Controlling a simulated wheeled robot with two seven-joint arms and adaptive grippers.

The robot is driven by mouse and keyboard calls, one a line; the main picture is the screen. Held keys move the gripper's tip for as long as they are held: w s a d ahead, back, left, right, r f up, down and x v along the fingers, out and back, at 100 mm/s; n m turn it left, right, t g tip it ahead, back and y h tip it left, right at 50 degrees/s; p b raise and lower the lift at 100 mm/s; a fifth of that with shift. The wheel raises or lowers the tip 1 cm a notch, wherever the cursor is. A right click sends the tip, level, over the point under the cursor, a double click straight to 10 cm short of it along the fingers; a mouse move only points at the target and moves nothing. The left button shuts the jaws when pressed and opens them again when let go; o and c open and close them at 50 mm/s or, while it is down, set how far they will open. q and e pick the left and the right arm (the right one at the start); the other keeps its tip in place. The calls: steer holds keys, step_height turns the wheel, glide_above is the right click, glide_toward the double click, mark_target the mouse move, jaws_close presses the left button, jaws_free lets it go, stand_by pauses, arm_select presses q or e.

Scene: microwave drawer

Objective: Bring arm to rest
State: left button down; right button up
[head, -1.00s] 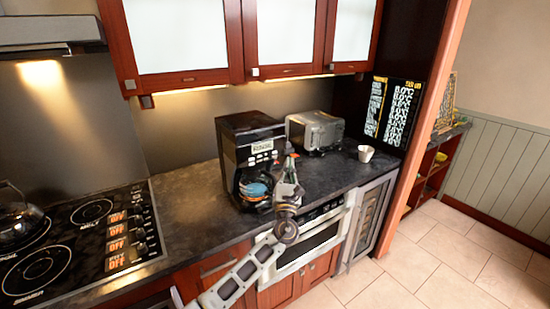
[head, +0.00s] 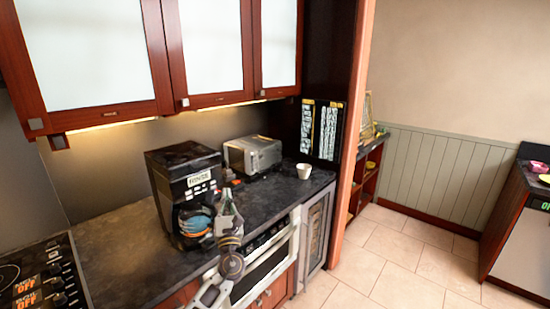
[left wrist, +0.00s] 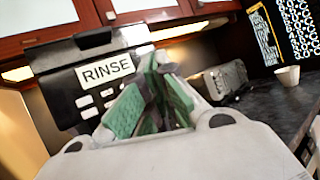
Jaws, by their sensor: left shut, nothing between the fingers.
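My left arm reaches up from the bottom of the head view. Its left gripper (head: 227,198) is above the counter's front edge, in front of the coffee machine's right side. In the left wrist view the green-padded fingers (left wrist: 152,97) are together with nothing between them. The black coffee machine (head: 188,168) stands on the counter behind the gripper. In the left wrist view its RINSE panel (left wrist: 103,72) fills the area behind and left of the fingers. The white-fronted microwave drawer (head: 268,262) is set below the counter, partly hidden by my arm, and looks closed. My right gripper is not in view.
A silver toaster (head: 253,155) and a white cup (head: 304,171) stand on the dark counter (head: 125,232). A stove (head: 42,275) is at the left. Wall cabinets (head: 215,50) hang above. Open tiled floor (head: 400,255) lies to the right.

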arm_select(q)
steer(key=s+a+f+n+g+y, duration=0.1)
steer(key=s+a+f+n+g, duration=0.4)
steer(key=s+f+n, duration=0.45)
steer(key=s+a+f+n+g, duration=0.4)
steer(key=s+f+n+g, duration=0.25)
steer(key=f+n, duration=0.45)
steer(key=s+d+f+n+g+h, duration=0.2)
steer(key=s+n+h, duration=0.15)
steer(key=s, duration=0.45)
steer(key=s+d+f+n+g+h, duration=0.2)
steer(key=s+d+f+n+g, duration=0.15)
steer(key=s, duration=0.35)
steer(key=s+d+f+n+g+h, duration=0.2)
steer(key=s+n, duration=0.3)
steer(key=s, duration=0.3)
step_height(320, 180, down, 33)
steer(key=s+g, duration=0.1)
steer(key=s, duration=0.2)
steer(key=s+a+f, duration=0.2)
steer(key=s+f, duration=0.8)
steer(key=s, duration=0.1)
steer(key=s+a+f+g, duration=0.1)
steer(key=s+a+f, duration=0.1)
steer(key=s+f, duration=0.7)
steer(key=shift+s+a+f, duration=0.15)
steer(key=shift+s+f, duration=0.2)
steer(key=shift+s, duration=0.6)
